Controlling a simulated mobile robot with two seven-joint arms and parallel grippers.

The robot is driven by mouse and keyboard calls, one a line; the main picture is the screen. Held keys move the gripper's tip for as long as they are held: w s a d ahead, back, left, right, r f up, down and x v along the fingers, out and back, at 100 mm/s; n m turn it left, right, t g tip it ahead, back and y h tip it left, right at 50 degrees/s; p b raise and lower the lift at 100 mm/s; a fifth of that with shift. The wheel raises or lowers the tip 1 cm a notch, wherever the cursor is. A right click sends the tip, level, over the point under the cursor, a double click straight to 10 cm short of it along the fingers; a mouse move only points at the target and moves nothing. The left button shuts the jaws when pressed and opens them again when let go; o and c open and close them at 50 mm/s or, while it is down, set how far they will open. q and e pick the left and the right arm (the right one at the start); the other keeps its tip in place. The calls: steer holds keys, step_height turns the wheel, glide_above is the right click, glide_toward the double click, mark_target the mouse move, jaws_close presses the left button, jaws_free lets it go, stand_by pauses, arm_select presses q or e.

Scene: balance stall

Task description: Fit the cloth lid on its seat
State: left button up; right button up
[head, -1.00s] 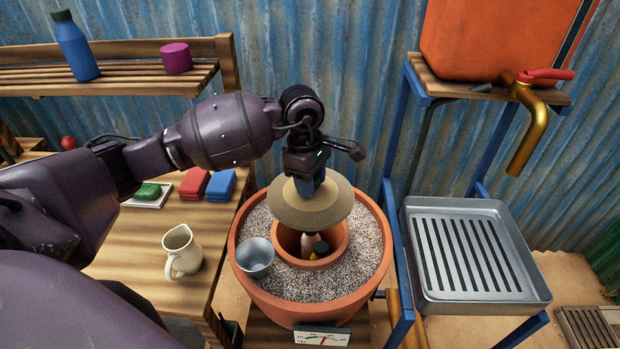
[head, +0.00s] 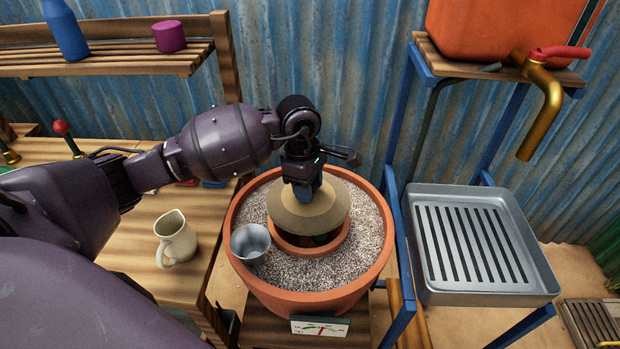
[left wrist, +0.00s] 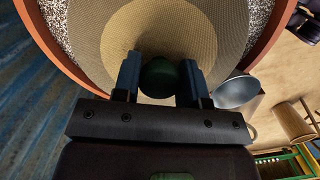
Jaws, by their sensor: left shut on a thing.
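The cloth lid (head: 309,219) is a round tan disc with a paler centre; it also fills the middle of the left wrist view (left wrist: 118,45). My left gripper (head: 304,193) is shut on the lid's dark green knob (left wrist: 160,77), holding the lid over the inner clay pot (head: 292,246). The inner pot stands in gravel inside a large terracotta pot (head: 234,207). The lid covers most of the inner pot's mouth; its front part still shows a dark opening. I cannot tell whether the lid touches the rim. My right gripper is not in view.
A grey metal cup (head: 250,244) sits on the gravel at the front left, close to the lid. A cream jug (head: 178,240) stands on the wooden table at left. A metal drain tray (head: 478,294) is at right, beside a blue frame.

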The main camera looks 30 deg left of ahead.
arm_select(q)
step_height(320, 180, down, 2)
steer(key=shift+f+b, duration=0.25)
steer(key=shift+b, duration=0.25)
steer(key=shift+f+b, duration=0.35)
steer(key=shift+f, duration=0.65)
steer(key=shift+f, duration=0.1)
steer(key=shift+f+b, duration=0.3)
steer(key=shift+b, duration=0.05)
stand_by(0.4)
steer(key=o, duration=1.5)
